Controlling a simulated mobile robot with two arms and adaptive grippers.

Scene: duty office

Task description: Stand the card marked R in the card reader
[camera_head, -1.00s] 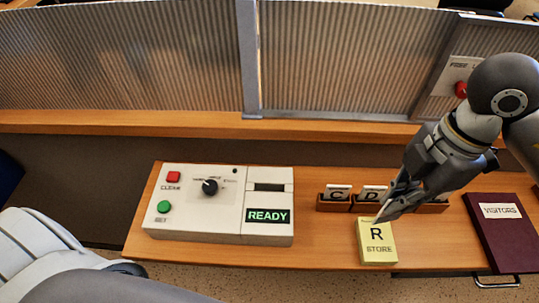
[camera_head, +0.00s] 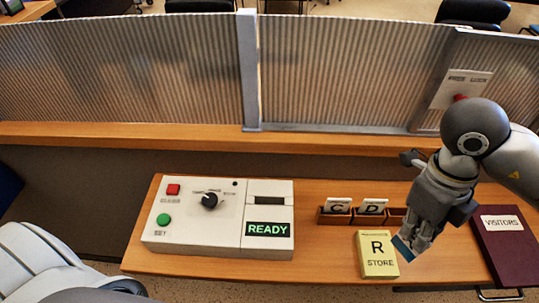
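The card reader (camera_head: 160,237) is a cream console at the left of the desk, with a dark slot (camera_head: 270,200) above a lit READY display (camera_head: 268,229). My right gripper (camera_head: 408,244) is at the right, just beside the yellow R STORE block (camera_head: 379,262). It is shut on a thin bluish, card-like piece (camera_head: 402,249) pointing down and left. Its face is turned away, so I cannot read a mark. A wooden rack (camera_head: 338,218) behind the block holds cards C (camera_head: 337,206) and D (camera_head: 372,206); its right compartment looks empty. My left gripper is out of view.
A dark red VISITORS book (camera_head: 512,259) lies at the desk's right end. The console has a red button (camera_head: 173,189), a green button (camera_head: 163,219) and a black dial (camera_head: 209,201). A ribbed glass screen (camera_head: 350,75) stands behind the desk.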

